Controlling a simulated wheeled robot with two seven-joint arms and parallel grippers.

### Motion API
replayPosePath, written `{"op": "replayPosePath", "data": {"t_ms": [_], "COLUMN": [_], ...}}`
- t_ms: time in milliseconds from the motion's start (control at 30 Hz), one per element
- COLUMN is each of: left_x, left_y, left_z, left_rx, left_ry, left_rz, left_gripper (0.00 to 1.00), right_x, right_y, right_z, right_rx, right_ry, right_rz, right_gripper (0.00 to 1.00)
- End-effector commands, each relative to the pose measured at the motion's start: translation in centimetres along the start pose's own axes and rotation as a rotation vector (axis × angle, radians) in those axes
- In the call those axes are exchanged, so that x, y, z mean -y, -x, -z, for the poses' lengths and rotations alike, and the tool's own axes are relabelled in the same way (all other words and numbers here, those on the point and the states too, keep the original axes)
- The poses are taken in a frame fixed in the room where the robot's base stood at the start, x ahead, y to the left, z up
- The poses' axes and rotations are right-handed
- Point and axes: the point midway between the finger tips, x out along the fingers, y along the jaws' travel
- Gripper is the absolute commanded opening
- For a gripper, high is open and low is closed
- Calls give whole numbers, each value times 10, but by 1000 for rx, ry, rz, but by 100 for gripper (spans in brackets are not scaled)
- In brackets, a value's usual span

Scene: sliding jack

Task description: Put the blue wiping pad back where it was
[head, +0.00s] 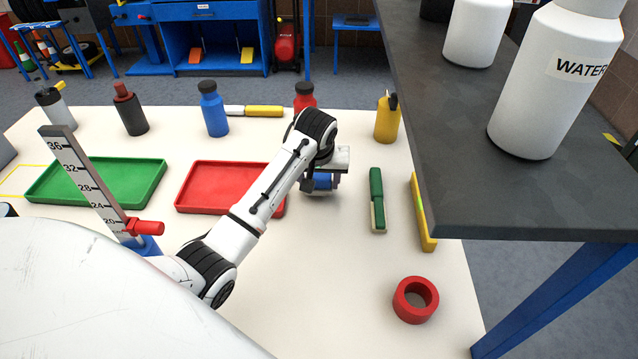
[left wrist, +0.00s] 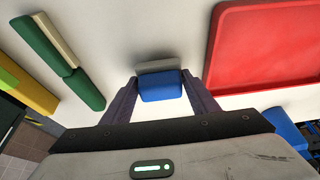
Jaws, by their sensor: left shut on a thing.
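My left gripper (head: 321,185) is over the white table, just right of the red tray (head: 225,168). It is shut on the blue wiping pad (head: 322,181), which is partly hidden by my wrist in the head view. In the left wrist view the blue pad (left wrist: 161,88) sits between the two fingertips, with a grey strip along its far side. The pad is close to the table top; I cannot tell whether it touches. My right gripper is not in view.
A green brush-like tool (head: 377,198) and a yellow level (head: 422,212) lie to the right. A red ring (head: 415,299) lies near the front. A dark raised shelf (head: 480,190) overhangs the right side. Several bottles stand at the back, and a green tray (head: 75,196) lies at left.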

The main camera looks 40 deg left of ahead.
Motion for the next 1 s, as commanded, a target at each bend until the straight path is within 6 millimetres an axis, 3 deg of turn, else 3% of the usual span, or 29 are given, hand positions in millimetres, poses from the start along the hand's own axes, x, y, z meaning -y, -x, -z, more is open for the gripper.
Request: {"op": "replayPosePath", "data": {"t_ms": [133, 533, 567, 633, 1000], "left_x": [0, 0, 0, 0, 0], "left_y": [-12, -17, -17, -17, -13], "left_z": [-5, -7, -7, -7, -5], "left_rx": [-1, -1, -1, -1, -3], "left_ry": [-1, 0, 0, 0, 0], "left_rz": [0, -1, -1, -1, -1], "left_gripper": [36, 36, 59, 71, 73], "right_x": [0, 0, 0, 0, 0], "right_y": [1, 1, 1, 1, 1], "right_z": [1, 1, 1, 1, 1], "right_rx": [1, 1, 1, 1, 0], "right_ry": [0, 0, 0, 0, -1], "right_rz": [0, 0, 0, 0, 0], "right_gripper": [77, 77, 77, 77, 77]}}
